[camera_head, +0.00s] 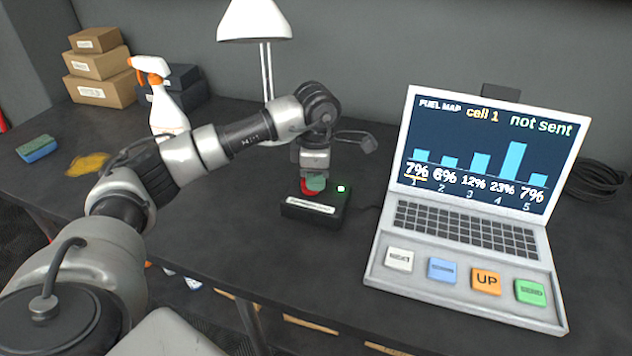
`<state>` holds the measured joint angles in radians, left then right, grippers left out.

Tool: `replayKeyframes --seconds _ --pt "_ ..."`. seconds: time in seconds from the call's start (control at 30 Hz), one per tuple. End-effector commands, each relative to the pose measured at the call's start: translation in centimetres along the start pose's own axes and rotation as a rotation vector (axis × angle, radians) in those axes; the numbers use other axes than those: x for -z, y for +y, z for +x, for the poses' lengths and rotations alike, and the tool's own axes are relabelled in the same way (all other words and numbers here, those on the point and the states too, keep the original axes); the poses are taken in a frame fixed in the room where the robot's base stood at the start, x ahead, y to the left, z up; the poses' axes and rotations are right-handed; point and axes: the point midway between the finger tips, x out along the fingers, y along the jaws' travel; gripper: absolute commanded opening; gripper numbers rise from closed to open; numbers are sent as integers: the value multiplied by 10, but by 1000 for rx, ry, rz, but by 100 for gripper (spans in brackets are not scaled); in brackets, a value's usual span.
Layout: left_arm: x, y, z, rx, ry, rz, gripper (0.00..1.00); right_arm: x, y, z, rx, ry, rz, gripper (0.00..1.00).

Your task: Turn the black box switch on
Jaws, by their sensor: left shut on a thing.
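The black box (315,208) sits on the dark table, with a white label strip on its front face. On its top a red and green switch part (309,188) shows, partly hidden under my gripper. A small light (341,188) on the box's right side glows pale green. My left gripper (315,176) points down from above, its fingers at the switch and shut on it. Its exact finger contact is too small to see clearly. My right gripper is out of view.
A laptop (470,200) stands to the right, its screen reading "FUEL MAP", "cell 1" and "not sent", with colored buttons below. A lamp (255,20), spray bottle (168,110), cardboard boxes (100,65), yellow cloth (88,163) and sponge (36,148) are behind or left.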

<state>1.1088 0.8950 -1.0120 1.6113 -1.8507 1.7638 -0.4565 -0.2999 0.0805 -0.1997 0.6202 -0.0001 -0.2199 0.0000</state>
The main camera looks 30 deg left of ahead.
Motion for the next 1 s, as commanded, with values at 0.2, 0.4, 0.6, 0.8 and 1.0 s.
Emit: replayKeyframes --seconds 0.2,0.4,0.6,0.8,1.0 --pt "0 -1 0 -4 -3 148 0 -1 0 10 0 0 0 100" --pt "0 -2 -1 -5 -3 235 0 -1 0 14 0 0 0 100" --pt "0 -2 -2 -5 -3 275 0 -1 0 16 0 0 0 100" --pt "0 -2 -2 -4 -3 286 0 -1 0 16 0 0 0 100" --pt "0 -2 -2 -5 -4 286 0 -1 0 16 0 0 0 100"
